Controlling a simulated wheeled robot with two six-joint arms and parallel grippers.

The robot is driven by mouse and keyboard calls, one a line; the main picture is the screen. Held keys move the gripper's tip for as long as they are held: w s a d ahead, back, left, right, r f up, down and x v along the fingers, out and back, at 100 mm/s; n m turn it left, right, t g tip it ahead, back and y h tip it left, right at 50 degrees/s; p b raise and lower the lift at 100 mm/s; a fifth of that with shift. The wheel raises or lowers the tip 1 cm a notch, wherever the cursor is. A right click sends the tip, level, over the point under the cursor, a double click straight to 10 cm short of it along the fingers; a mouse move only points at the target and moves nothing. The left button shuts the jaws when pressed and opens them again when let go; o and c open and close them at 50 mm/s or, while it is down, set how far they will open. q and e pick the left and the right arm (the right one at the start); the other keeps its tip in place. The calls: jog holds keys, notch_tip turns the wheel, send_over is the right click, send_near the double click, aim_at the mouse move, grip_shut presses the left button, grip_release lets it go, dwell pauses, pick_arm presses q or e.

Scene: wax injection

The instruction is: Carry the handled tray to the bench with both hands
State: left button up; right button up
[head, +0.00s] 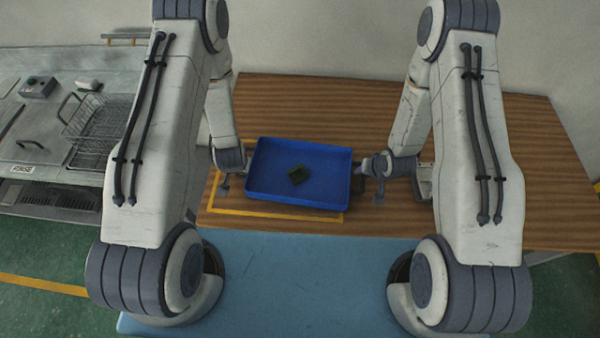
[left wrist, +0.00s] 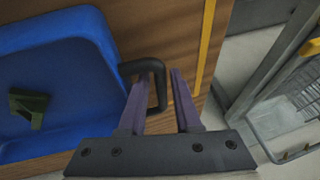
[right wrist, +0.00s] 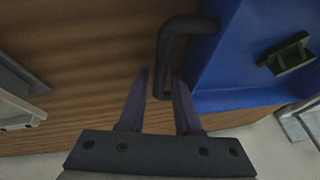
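My left gripper (head: 224,188) is at the tray's left end. In the left wrist view its fingers (left wrist: 157,80) are apart, with the black handle (left wrist: 158,88) between them and gaps beside it. My right gripper (head: 379,190) is at the right end. In the right wrist view its fingers (right wrist: 161,74) stand apart on either side of the other black handle (right wrist: 166,50), with narrow gaps.
The wooden bench (head: 480,150) has free room behind and right of the tray. A yellow outline (head: 275,214) marks its surface. A sink counter with a wire basket (head: 97,118) stands at the left. My blue base is in front.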

pick_arm(q)
jog(key=shift+w+f, duration=0.1)
jog(key=shift+f, duration=0.2)
pick_arm(e)
jog(key=shift+w+f, duration=0.1)
jog(key=shift+f, duration=0.25)
pick_arm(q)
grip_shut()
pick_arm(e)
grip_shut()
dwell(0.7)
